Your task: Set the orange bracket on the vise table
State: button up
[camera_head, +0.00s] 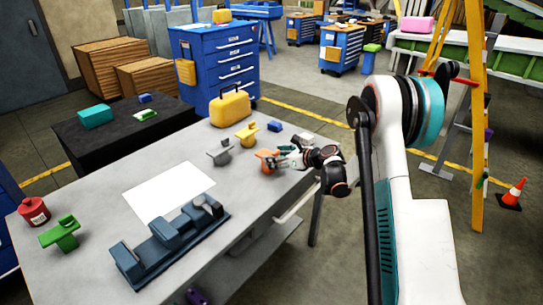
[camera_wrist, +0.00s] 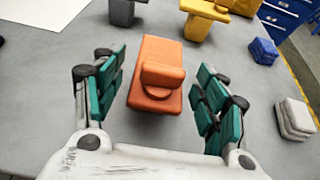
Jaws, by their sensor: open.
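The orange bracket (camera_head: 266,161) lies on the grey table that bears the blue vise (camera_head: 170,246). In the wrist view the bracket (camera_wrist: 157,78) sits in the middle, a flat block with a rounded raised part. My gripper (camera_head: 281,160) is at the table's right side, close to the bracket. In the wrist view my gripper (camera_wrist: 162,70) is open, with one green-padded finger on each side of the bracket and a visible gap to both. The grey table (camera_head: 95,215) has bare surface around the vise and a white sheet (camera_head: 168,190) behind it.
A grey bracket (camera_head: 219,153), a yellow bracket (camera_head: 246,135), a blue block (camera_head: 275,126) and a white block (camera_wrist: 295,118) stand near the orange one. A yellow case (camera_head: 230,107) stands behind. A green bracket (camera_head: 60,234) and red canister (camera_head: 34,211) are at the left.

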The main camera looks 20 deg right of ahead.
jog(key=p+v, duration=0.2)
jog(key=v, duration=0.7)
